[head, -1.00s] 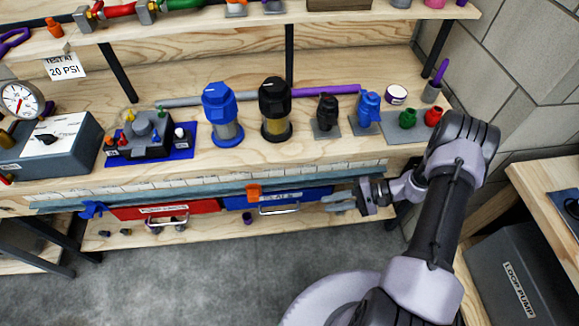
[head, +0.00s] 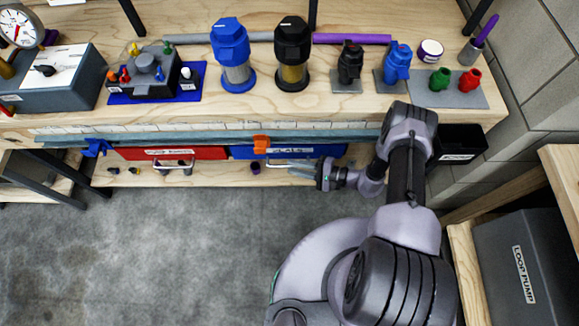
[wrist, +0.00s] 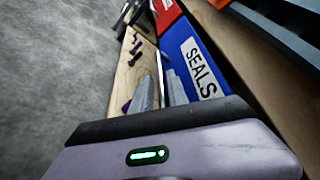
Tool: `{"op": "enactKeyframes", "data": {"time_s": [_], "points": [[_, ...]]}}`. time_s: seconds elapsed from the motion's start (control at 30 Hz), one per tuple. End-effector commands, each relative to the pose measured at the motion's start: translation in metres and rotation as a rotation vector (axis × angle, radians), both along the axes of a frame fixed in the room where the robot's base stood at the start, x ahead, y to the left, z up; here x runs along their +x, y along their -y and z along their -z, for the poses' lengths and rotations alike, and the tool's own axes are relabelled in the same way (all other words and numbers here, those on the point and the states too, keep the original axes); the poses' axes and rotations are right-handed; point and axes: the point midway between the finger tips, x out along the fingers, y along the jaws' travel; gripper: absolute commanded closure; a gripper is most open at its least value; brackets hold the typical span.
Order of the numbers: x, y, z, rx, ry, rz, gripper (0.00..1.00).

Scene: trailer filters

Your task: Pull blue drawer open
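The blue drawer (head: 245,152), labelled SEALS, hangs under the bench and appears shut, about level with the red drawer beside it. In the wrist view its blue front (wrist: 190,62) lies right of the fingers. Its metal handle (head: 276,163) sticks out from the front. My gripper (head: 297,169) reaches in from the right at the handle's right part. In the wrist view my gripper (wrist: 158,92) has its two grey fingers apart, with the handle bar seemingly between them. I cannot tell whether either finger touches the bar.
A red drawer (head: 205,153) sits to the left. An orange clip (head: 261,145) is above the blue drawer. A lower shelf (head: 215,176) with small parts lies below. A black bin (head: 458,143) is at the right. Grey floor (head: 160,260) in front is clear.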

Motion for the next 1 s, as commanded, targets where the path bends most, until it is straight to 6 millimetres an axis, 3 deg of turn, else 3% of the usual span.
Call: {"op": "enactKeyframes", "data": {"time_s": [0.2,0.5,0.63,1.0], "points": [[0.008,-0.020,0.005,0.000,0.000,-0.001,0.80],[0.009,-0.023,0.005,0.000,0.000,0.000,0.80],[0.009,-0.023,0.005,0.000,0.000,0.000,1.00],[0.009,-0.023,0.005,0.000,0.000,0.000,1.00]]}}
